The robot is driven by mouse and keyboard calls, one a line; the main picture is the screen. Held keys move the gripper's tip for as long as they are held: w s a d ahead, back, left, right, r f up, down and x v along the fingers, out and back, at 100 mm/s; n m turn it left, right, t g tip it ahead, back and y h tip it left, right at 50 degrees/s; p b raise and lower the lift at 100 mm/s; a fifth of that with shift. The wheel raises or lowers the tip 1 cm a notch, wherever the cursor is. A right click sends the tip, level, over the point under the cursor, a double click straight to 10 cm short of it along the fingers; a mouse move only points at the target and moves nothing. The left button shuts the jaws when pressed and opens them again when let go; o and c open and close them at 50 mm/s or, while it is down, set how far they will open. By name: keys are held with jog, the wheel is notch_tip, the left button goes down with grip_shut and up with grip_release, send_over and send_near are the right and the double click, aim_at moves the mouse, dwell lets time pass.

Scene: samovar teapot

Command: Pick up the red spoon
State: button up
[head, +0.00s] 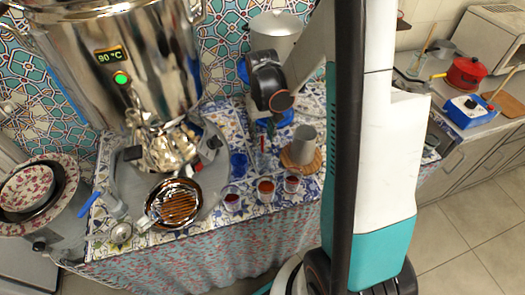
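My gripper (266,122) is over the back middle of the tiled table, below my dark wrist. It is small and dark here, and its fingers cannot be made out. A thin reddish upright shape (262,143) shows just below it and may be the red spoon. It is too small to be sure, and I cannot tell whether my gripper touches it.
The large metal samovar (150,65) stands at the left on a grey tray (207,196). Small glasses of red tea (266,188) line the table's front edge. A metal cup (304,140) on a wooden coaster stands right of my gripper. A pot (276,32) is behind.

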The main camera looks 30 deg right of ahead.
aim_at(262, 137)
notch_tip(262, 137, down, 3)
jog(key=shift+f+b, duration=0.1)
jog(key=shift+b, duration=0.35)
jog(key=shift+s, duration=0.1)
grip_shut()
